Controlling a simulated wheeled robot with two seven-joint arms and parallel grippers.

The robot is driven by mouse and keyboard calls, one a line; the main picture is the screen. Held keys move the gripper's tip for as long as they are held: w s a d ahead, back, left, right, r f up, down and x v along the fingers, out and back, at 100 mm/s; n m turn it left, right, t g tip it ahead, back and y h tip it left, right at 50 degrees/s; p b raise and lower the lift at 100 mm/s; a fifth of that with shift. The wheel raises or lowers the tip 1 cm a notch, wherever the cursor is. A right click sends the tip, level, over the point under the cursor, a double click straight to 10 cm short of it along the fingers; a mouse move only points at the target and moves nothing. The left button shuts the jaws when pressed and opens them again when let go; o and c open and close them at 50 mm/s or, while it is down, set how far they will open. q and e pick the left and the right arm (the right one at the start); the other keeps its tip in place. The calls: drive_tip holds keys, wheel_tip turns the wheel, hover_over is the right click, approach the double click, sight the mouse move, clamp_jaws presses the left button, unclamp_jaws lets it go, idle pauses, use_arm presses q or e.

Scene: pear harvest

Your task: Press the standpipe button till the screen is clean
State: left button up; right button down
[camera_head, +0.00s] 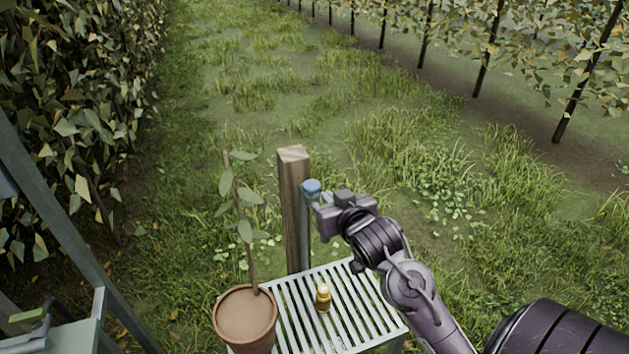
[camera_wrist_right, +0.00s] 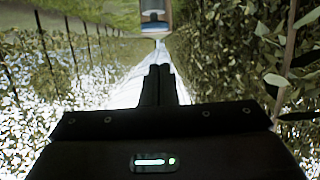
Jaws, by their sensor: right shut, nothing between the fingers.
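The standpipe (camera_head: 305,235) is a grey-blue pipe against a wooden post, with a blue cap (camera_head: 312,186) on top. My right gripper (camera_head: 319,212) is shut and empty, close beside the upper pipe, just below and right of the cap. I cannot tell whether it touches. In the right wrist view, the shut fingers (camera_wrist_right: 160,70) point toward the blue-and-white standpipe head (camera_wrist_right: 153,17). A bright white band fans out below that head, behind the fingers; I cannot tell if it is water. No button or screen can be made out clearly. My left gripper is out of view.
A wooden post (camera_head: 294,200) backs the pipe. A white slatted table (camera_head: 345,290) holds a small yellow bottle (camera_head: 323,297). A potted sapling (camera_head: 245,318) stands at its left end. Grass beyond is open.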

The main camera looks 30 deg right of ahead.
drive_tip(key=shift+w+d+r+t+h, duration=0.15)
drive_tip(key=shift+d+r+t, duration=0.1)
drive_tip(key=shift+r, duration=0.45)
drive_tip(key=shift+s+d+r+t+h, duration=0.15)
drive_tip(key=shift+r+t, duration=0.1)
drive_tip(key=shift+r, duration=0.45)
drive_tip(key=shift+w, duration=0.1)
drive_tip(key=p, duration=0.3)
hover_over(316, 185)
drive_tip(key=s+a, duration=0.1)
drive_tip(key=s, duration=0.1)
wheel_tip(316, 185, down, 2)
wheel_tip(316, 185, down, 4)
drive_tip(key=shift+w+a+r+p, duration=0.15)
drive_tip(key=shift+r+p, duration=0.1)
drive_tip(key=shift+p, duration=0.45)
drive_tip(key=shift+f, duration=0.5)
